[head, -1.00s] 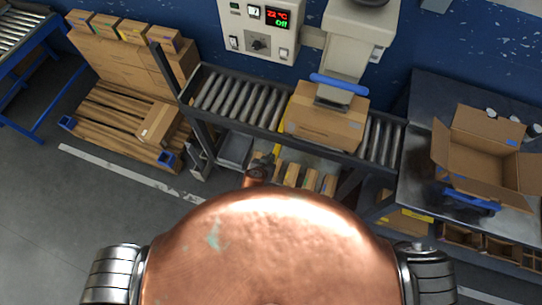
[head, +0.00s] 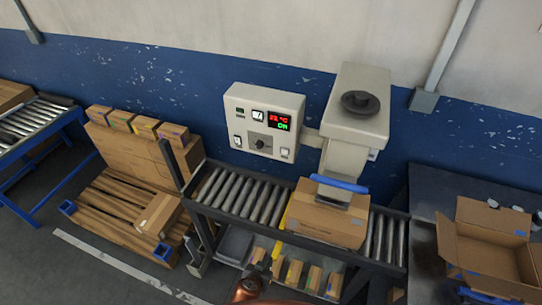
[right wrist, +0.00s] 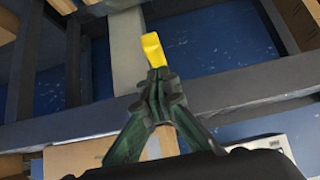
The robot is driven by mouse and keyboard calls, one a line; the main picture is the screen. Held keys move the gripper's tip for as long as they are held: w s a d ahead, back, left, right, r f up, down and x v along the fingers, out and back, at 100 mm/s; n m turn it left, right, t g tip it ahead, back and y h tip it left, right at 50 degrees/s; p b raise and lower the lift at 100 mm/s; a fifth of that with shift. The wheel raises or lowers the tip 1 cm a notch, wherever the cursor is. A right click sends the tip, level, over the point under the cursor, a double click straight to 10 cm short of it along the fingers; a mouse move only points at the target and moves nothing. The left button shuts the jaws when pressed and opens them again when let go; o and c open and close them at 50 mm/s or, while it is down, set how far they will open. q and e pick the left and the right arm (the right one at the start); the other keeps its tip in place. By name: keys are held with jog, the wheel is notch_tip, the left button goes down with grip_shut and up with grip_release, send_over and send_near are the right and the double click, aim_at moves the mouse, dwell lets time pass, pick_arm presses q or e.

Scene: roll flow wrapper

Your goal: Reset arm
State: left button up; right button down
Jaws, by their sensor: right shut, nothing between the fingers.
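My right gripper (right wrist: 153,50) shows in the right wrist view, with dark green fingers and yellow tips. The fingertips are together with nothing between them. Below and behind it are dark frame bars and blue surfaces. In the head view only a small part of it seems to show at the bottom, by the lower shelf, partly hidden by my copper-coloured body. My left gripper is not in view.
A cardboard box (head: 325,222) sits on the roller conveyor (head: 240,195) under the sealing head with a blue bar (head: 340,184). A control box (head: 262,120) with a lit display is on the wall. An open carton (head: 490,245) stands right; a pallet (head: 115,212) left.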

jog(key=s+d+f+n+g+y, duration=0.1)
jog(key=s+d+f+n+g, duration=0.1)
jog(key=s+d+f, duration=0.6)
jog(key=s+d+f+n+g, duration=0.15)
jog(key=d+f, duration=0.25)
jog(key=f, duration=0.8)
jog(key=s+d+f+n+g+y, duration=0.15)
jog(key=s+d+f, duration=0.3)
jog(key=f, duration=0.55)
jog(key=s+d+f+g, duration=0.1)
jog(key=s+d+f, duration=0.3)
jog(key=s, duration=0.5)
jog(key=s+d+f, duration=0.4)
jog(key=s+d, duration=0.5)
jog(key=s, duration=0.1)
jog(key=s+d+f+g, duration=0.1)
jog(key=s+d+f, duration=0.3)
jog(key=s+d, duration=0.3)
jog(key=s, duration=0.3)
jog(key=shift+d+f+g, duration=0.15)
jog(key=shift+d+g, duration=0.1)
jog(key=shift+g, duration=0.05)
